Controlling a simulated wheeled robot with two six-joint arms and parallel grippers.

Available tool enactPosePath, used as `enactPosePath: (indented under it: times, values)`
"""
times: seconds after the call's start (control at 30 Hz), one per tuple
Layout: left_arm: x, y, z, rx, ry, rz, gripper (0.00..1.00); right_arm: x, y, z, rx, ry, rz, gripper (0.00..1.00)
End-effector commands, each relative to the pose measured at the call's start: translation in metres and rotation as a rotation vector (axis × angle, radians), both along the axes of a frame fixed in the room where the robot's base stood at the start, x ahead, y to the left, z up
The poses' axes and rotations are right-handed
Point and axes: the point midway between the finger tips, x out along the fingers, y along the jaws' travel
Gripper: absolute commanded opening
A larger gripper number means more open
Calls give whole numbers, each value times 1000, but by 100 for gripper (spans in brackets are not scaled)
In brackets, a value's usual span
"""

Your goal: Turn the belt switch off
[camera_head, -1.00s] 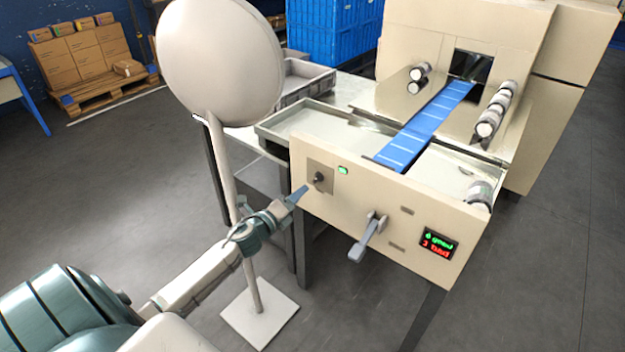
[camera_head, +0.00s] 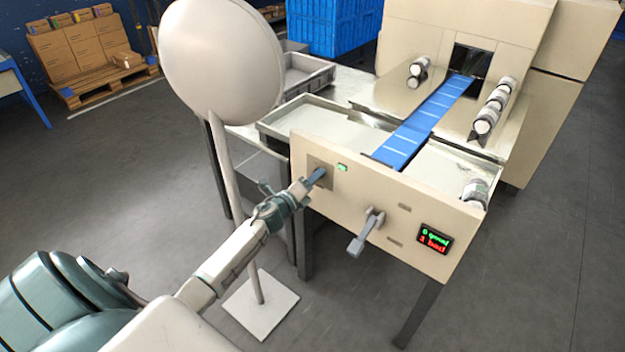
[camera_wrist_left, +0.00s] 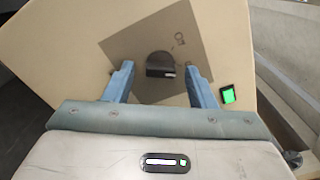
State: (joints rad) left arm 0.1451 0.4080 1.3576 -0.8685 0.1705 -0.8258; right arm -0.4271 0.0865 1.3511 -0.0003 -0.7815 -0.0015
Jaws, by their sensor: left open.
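The belt switch is a dark round knob (camera_wrist_left: 160,66) on a square brown plate (camera_wrist_left: 158,30) on the machine's cream front panel. My left gripper (camera_head: 318,176) is at the plate and hides the knob in the head view. In the left wrist view its open blue fingers (camera_wrist_left: 160,72) stand either side of the knob, with gaps visible. My right gripper is out of view.
A grey lever (camera_head: 366,230) and a counter display (camera_head: 435,239) are on the same panel, to the right. A blue belt (camera_head: 425,125) runs into the machine. A pole with a large round head (camera_head: 221,60) stands close to my left arm.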

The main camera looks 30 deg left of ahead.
Motion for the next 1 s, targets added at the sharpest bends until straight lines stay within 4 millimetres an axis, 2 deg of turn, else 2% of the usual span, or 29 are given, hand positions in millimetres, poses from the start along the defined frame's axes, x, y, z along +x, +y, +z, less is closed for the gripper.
enactPosePath:
  times: [0.07, 0.2, 0.3, 0.67, 1.0]
  values:
    - [0, 0, 0, 0, 0, 0, 49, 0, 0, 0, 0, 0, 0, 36]
    - [0, 0, 0, 0, 0, 0, 21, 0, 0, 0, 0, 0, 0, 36]
    - [0, 0, 0, 0, 0, 0, 6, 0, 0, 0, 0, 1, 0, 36]
    - [0, 0, 1, -59, 5, 1, 6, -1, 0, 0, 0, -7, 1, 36]
    - [0, 0, 3, -310, 26, 2, 6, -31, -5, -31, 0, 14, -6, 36]
